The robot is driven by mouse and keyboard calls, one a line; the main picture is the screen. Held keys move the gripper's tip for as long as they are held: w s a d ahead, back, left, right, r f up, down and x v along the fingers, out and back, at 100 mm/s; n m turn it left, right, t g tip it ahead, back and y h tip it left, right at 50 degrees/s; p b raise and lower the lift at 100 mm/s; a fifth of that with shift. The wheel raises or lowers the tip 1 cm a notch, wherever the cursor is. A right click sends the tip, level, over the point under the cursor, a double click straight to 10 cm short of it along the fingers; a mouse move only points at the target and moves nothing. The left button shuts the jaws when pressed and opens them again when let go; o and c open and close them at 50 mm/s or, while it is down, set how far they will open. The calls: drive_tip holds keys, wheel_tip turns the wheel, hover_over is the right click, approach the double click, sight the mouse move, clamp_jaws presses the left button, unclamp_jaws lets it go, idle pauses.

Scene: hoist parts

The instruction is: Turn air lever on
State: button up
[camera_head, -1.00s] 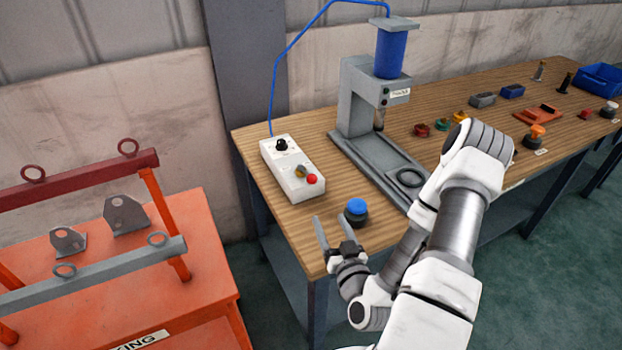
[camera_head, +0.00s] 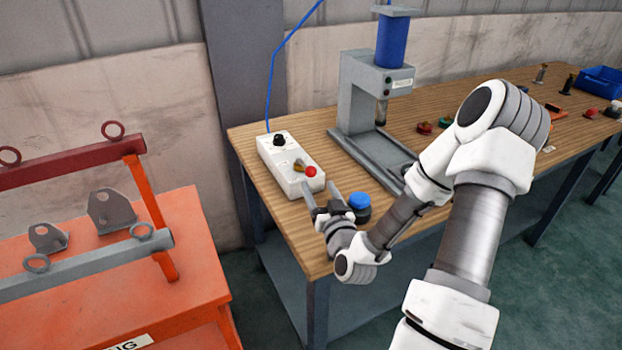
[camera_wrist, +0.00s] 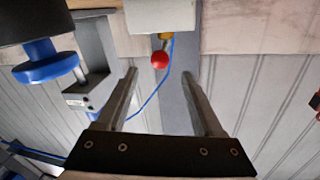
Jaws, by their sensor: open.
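The white control box (camera_head: 272,157) lies near the left end of the wooden bench. The lever's exact angle is too small to tell.
A blue push button (camera_head: 360,201) on a dark base stands close to the right of my gripper. A grey press (camera_head: 357,95) with a blue cylinder stands behind it. A blue hose (camera_head: 281,55) rises behind the box. An orange stand (camera_head: 190,240) is at the left.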

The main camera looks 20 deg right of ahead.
sight(313, 174)
drive_tip(key=w, duration=0.2)
drive_tip(key=w+d, duration=0.1)
drive_tip(key=w, duration=0.5)
drive_tip(key=shift+d, duration=0.15)
drive_tip(key=shift+s, duration=0.1)
clamp_jaws()
idle(1.0)
